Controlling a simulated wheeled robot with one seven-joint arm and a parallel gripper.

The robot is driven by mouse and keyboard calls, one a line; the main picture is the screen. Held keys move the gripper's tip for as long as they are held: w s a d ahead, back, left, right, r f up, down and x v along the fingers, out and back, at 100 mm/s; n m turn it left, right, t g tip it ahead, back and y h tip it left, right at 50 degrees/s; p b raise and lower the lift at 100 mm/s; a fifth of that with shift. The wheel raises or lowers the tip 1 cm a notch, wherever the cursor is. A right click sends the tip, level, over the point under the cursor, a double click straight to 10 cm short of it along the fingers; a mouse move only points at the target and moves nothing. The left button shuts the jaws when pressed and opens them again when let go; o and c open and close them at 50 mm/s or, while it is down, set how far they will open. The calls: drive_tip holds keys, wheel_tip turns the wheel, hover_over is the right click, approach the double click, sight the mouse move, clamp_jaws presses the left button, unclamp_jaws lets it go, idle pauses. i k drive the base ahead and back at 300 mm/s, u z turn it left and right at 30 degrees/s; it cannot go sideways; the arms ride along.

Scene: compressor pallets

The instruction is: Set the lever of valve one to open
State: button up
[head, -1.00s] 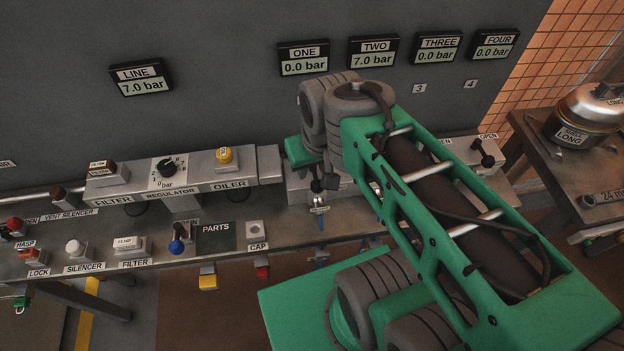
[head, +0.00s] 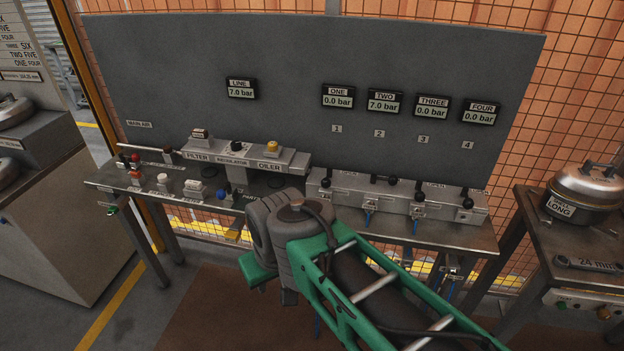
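The valve block (head: 346,203) is a long grey manifold on the bench, with black-knobbed levers along its top. The leftmost lever (head: 325,183), valve one's, stands at the block's left end, below the number 1 plate (head: 336,128). Its exact setting is too small to tell. The gauge ONE (head: 338,96) reads 0.0 bar. My green and grey arm reaches up from the lower right, its grey joint in front of the bench, left of and below the valve block. My gripper is not visible; the arm hides that area.
Gauge TWO (head: 385,102) reads 7.0 bar; THREE (head: 432,108) and FOUR (head: 481,112) read 0.0; LINE (head: 241,88) reads 7.0. The filter, regulator and oiler unit (head: 233,158) stands left of the valves. A side table (head: 535,215) with a pot (head: 588,190) is at right.

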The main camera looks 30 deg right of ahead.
sight(326, 182)
drive_tip(key=u, duration=0.4)
drive_tip(key=i, duration=1.45)
drive_tip(key=z, duration=0.35)
